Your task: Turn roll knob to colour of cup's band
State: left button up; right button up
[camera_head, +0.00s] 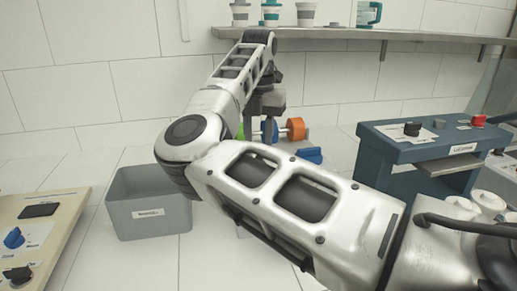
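My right arm comes in from the lower right and crosses the middle of the view. I cannot tell which part is the roll knob. My arm hides the fingertips and most of this device, so contact is unclear. A blue block (309,155) shows just below the orange knob. No cup is visible at the device. My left gripper is out of view.
A shelf (400,36) at the back holds grey-banded and teal-banded cups (271,13) and a teal jug (369,14). A grey bin (150,220) stands left of centre. A beige panel (60,215) with knobs is at left, a dark teal machine (400,160) at right.

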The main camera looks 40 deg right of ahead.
notch_tip(320, 180, down, 3)
jog(key=shift+r, duration=0.2)
jog(key=shift+f, duration=0.7)
grip_shut()
